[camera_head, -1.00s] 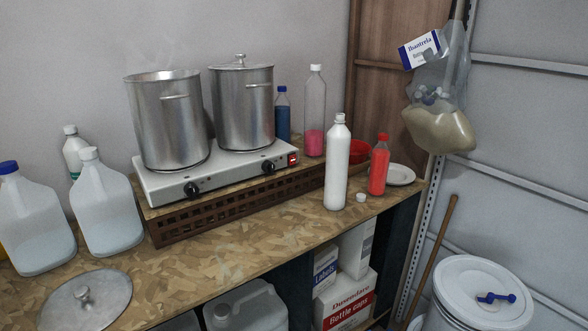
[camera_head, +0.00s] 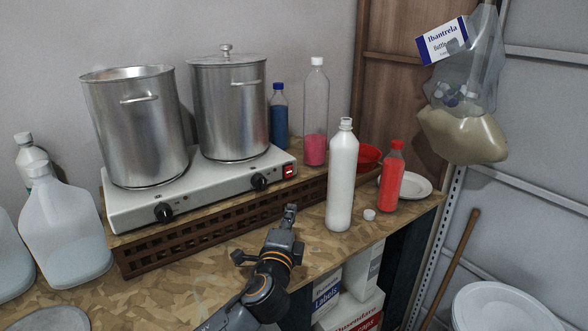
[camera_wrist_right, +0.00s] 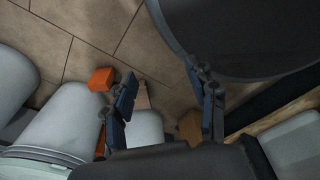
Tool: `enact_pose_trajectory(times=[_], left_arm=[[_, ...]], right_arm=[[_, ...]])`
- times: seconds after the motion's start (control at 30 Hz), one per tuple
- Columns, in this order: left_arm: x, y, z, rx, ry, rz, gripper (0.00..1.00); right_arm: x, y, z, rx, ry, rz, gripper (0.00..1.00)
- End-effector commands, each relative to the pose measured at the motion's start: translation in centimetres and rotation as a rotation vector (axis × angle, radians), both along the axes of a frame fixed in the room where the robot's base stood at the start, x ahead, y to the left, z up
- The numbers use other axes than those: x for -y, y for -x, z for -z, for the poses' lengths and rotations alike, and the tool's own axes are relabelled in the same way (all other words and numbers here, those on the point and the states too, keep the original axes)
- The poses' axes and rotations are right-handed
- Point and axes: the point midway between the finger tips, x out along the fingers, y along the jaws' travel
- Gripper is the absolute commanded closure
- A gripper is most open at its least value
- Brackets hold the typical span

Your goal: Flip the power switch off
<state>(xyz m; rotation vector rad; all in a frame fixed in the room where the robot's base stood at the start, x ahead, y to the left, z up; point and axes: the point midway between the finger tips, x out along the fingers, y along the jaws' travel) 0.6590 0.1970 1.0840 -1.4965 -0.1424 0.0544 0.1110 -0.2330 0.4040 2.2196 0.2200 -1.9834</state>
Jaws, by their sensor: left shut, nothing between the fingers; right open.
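The red power switch (camera_head: 289,172) is at the right end of the front face of the white two-burner hot plate (camera_head: 215,195). Two black knobs sit on the same face, the right knob (camera_head: 259,181) close to the switch. My left gripper (camera_head: 290,210) is shut and empty, over the front part of the worktop, below the switch in the head view and apart from it. My right gripper (camera_wrist_right: 163,108) shows only in the right wrist view; it is open, with nothing between its fingers, above the tiled floor.
Two steel pots, the open one (camera_head: 135,125) and the lidded one (camera_head: 230,105), stand on the hot plate, which rests on a brown lattice stand (camera_head: 220,225). A white bottle (camera_head: 341,180) and a red bottle (camera_head: 391,178) stand to its right. White jugs (camera_head: 62,230) stand left.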

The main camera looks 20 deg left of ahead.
Motion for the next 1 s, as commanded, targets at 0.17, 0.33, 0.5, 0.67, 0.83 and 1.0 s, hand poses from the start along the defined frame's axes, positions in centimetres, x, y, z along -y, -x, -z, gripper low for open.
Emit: enact_pose_trajectory(times=[0.17, 0.33, 0.5, 0.67, 0.83, 1.0], left_arm=[[0.1, -0.3, -0.5, 0.013, -0.026, 0.006, 1.00], [0.1, -0.3, -0.5, 0.013, -0.023, 0.005, 1.00], [0.0, -0.8, -0.6, 0.012, -0.022, 0.004, 1.00], [-0.2, -2.8, -0.9, 0.013, -0.022, 0.003, 1.00], [-0.6, -6.0, -1.2, 0.012, -0.022, 0.002, 1.00], [-1.0, -8.9, -1.3, 0.013, -0.022, 0.002, 1.00]], right_arm=[[-0.2, -0.5, 0.0, 0.007, -0.003, 0.001, 0.43], [0.0, 3.0, 0.2, -0.044, 0.002, 0.001, 0.43], [0.1, 4.7, 0.1, -0.070, 0.004, 0.001, 0.43], [0.1, 3.1, -0.5, -0.045, 0.003, 0.001, 0.43], [0.0, 0.8, -1.3, -0.009, -0.001, 0.000, 0.43], [0.1, 1.0, -1.7, -0.013, 0.002, 0.000, 0.43]])
